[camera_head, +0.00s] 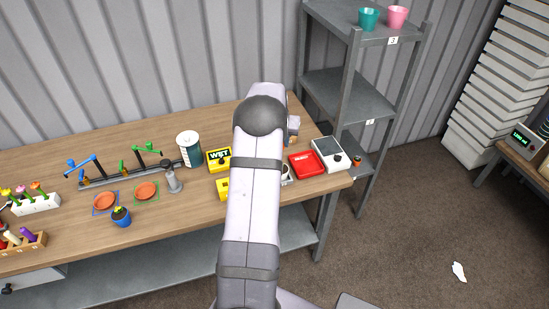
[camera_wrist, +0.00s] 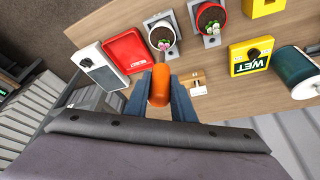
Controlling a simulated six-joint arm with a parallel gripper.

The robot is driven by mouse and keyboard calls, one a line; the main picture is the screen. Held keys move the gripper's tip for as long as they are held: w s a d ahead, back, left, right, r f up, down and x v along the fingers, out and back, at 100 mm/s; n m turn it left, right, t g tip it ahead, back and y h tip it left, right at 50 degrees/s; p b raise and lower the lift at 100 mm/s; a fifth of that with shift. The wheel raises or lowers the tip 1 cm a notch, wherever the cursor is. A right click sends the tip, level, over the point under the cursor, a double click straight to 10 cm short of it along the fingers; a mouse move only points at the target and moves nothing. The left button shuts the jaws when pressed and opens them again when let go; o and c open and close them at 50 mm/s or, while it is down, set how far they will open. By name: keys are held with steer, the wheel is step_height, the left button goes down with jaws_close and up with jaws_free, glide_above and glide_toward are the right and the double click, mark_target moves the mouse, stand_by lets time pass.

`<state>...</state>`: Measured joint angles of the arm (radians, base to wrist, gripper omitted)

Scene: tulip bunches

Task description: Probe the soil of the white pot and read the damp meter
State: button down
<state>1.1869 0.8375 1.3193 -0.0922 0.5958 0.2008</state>
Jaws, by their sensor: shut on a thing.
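My gripper (camera_wrist: 160,106) is shut on an orange-handled probe (camera_wrist: 158,84), seen in the wrist view. The white pot holds dark soil and a small plant. The yellow damp meter (camera_wrist: 233,56) has a panel reading "WET" and a dark knob. The meter (camera_head: 227,166) also shows "WET" in the head view.
A red pot (camera_wrist: 224,14) stands beside the white pot. A red tray (camera_wrist: 118,50) and a grey-topped scale (camera_wrist: 100,72) lie on the other side. A green-and-white canister (camera_wrist: 290,68) and a small wooden block (camera_wrist: 193,76) are near. A shelf rack (camera_head: 345,85) stands beside the table.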

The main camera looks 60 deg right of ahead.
steer(key=shift+s+d+r+m, duration=0.1)
steer(key=shift+d+r+m, duration=0.25)
steer(key=shift+r, duration=0.2)
steer(key=shift+s+a+f+m+g, duration=0.15)
steer(key=shift+s+a+m+g, duration=0.3)
steer(key=shift+m, duration=0.2)
steer(key=shift+a+f+m, duration=0.1)
steer(key=shift+m, duration=0.3)
steer(key=shift+f+b, duration=1.75)
steer(key=shift+f, duration=1.15)
steer(key=shift+s+a+f+b, duration=0.1)
steer(key=shift+f+b, duration=0.55)
steer(key=shift+b, duration=0.2)
stand_by(0.3)
steer(key=shift+r, duration=0.15)
